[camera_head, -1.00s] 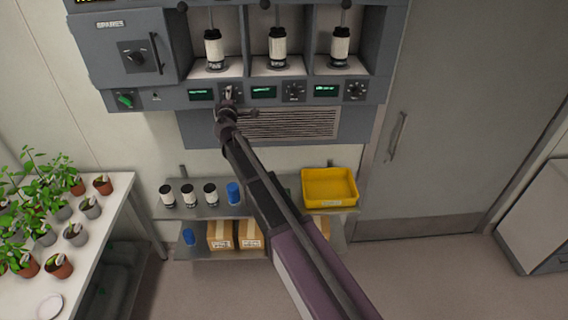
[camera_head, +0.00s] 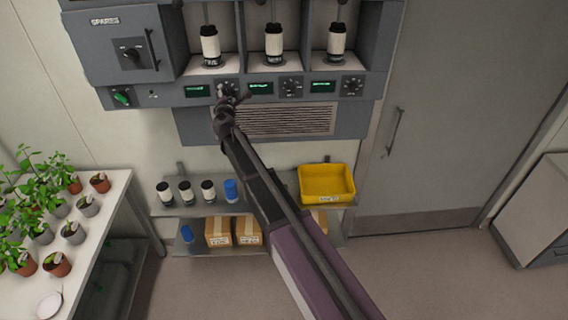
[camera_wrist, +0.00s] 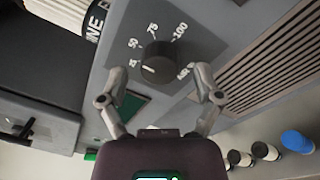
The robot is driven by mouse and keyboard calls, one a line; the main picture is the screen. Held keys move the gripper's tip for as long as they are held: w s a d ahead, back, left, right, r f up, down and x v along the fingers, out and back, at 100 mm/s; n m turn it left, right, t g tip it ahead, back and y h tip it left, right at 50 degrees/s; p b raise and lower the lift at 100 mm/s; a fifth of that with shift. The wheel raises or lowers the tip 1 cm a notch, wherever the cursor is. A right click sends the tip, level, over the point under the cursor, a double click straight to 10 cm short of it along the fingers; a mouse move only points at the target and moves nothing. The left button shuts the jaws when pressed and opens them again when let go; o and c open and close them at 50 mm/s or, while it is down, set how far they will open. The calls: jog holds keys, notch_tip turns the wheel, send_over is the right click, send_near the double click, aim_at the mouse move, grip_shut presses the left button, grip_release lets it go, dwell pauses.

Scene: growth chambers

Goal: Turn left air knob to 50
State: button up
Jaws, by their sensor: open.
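The left air knob (camera_head: 229,86) is the leftmost of three dark knobs on the panel strip. In the wrist view the knob (camera_wrist: 158,64) is round and black, on a grey panel with white marks including 50, 75 and 100. A small light mark shows on its lower left side, but I cannot tell exactly where it points. My gripper (camera_wrist: 160,72) is open, with one finger on each side of the knob and a visible gap to both. In the head view my gripper (camera_head: 228,101) is at the panel and partly covers the knob's lower part.
A green display (camera_head: 197,91) sits left of the knob and another (camera_head: 261,88) to its right. A vent grille (camera_head: 287,119) lies below. A shelf with bottles and a yellow bin (camera_head: 327,184) is under the panel. Potted plants stand on a table at left.

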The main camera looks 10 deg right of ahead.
jog(key=n, duration=0.4)
jog(key=shift+n, duration=0.4)
jog(key=shift+s+n+p, duration=0.1)
jog(key=shift+n+p, duration=0.25)
jog(key=shift+n, duration=1.95)
jog(key=s, duration=1.3)
jog(key=s+d+f+m+g+h+b, duration=0.2)
jog(key=d+f+m+g+h+b, duration=0.1)
jog(key=d+f+m+b, duration=0.2)
jog(key=s+d+f+m+g+h+b, duration=0.3)
jog(key=d+f+m+b, duration=0.3)
jog(key=d+f+m, duration=0.4)
jog(key=shift+d+f+m, duration=0.3)
jog(key=shift+d+f, duration=1.25)
jog(key=shift+d, duration=0.25)
